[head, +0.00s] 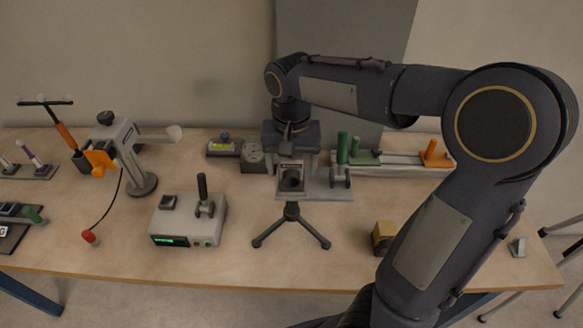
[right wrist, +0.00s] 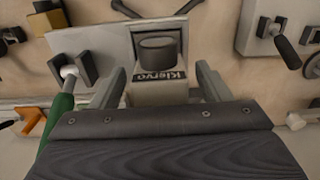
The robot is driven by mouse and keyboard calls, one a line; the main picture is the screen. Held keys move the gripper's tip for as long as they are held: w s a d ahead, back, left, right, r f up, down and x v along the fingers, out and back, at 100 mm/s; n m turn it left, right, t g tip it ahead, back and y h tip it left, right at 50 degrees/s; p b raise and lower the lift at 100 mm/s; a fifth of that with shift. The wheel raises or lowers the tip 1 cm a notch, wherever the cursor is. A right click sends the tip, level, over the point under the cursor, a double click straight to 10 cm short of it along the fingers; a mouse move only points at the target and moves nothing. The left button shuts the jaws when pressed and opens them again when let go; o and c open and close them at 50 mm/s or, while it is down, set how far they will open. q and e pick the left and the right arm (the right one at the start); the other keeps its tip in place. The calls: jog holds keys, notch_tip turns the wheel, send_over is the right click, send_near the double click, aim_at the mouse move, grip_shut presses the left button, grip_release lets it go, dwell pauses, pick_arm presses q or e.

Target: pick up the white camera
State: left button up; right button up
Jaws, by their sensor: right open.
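In the right wrist view the camera (right wrist: 160,92) is a pale box with a round dark lens and a dark label reading what looks like "Klarvo". My right gripper (head: 291,166) is over the camera from above and behind. In the right wrist view its open fingers (right wrist: 160,88) stand on either side of the camera, with no clear grip on it. The gripper body hides the camera's upper back in the head view. My left gripper is not in view.
A white instrument box (head: 187,222) is to the left. A yellow block (head: 383,236) lies to the right. A grey jointed stand (head: 130,150) is farther left. The table front is mostly clear.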

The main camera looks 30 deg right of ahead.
jog(key=c, duration=1.2)
jog(key=shift+r, duration=0.1)
jog(key=shift+c, duration=0.8)
